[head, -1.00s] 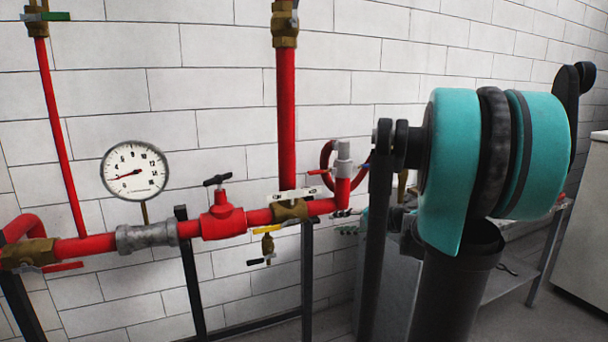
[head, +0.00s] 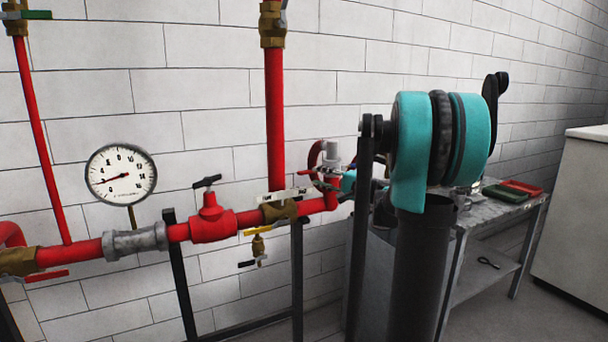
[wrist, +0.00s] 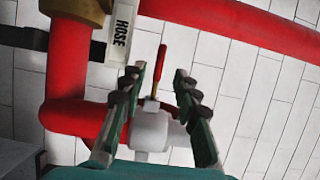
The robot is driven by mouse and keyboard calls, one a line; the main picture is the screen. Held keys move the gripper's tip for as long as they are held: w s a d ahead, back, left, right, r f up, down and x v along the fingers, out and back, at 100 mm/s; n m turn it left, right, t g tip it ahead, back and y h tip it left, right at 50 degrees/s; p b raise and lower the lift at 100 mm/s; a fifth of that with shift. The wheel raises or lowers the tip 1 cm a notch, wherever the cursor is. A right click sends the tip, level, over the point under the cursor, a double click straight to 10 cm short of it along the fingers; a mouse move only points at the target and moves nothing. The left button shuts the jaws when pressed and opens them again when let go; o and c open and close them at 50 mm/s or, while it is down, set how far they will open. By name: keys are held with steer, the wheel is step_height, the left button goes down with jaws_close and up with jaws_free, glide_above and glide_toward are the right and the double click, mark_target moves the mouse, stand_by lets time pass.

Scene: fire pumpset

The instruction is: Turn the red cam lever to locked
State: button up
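The red cam lever (wrist: 161,64) stands out from a pale grey coupling (wrist: 150,130) in the wrist view. The coupling sits at the end of the red pipe (wrist: 72,70). My gripper (wrist: 158,80) is open, with one finger on each side of the lever. I see no clear contact between fingers and lever. In the head view the grey coupling (head: 333,152) is at the pipe's right end, and my gripper beside it is largely hidden by my arm. A white HOSE label (wrist: 123,32) is near the lever.
A pressure gauge (head: 121,174), a red valve with a black handle (head: 211,212) and a yellow-handled valve (head: 258,243) are along the pipe to the left. A metal table (head: 470,216) with green and red trays (head: 507,192) stands behind my arm.

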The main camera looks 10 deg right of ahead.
mark_target(307, 173)
steer(key=x, duration=0.7)
steer(key=shift+w+a, duration=0.15)
steer(key=shift+w, duration=0.05)
jaws_close()
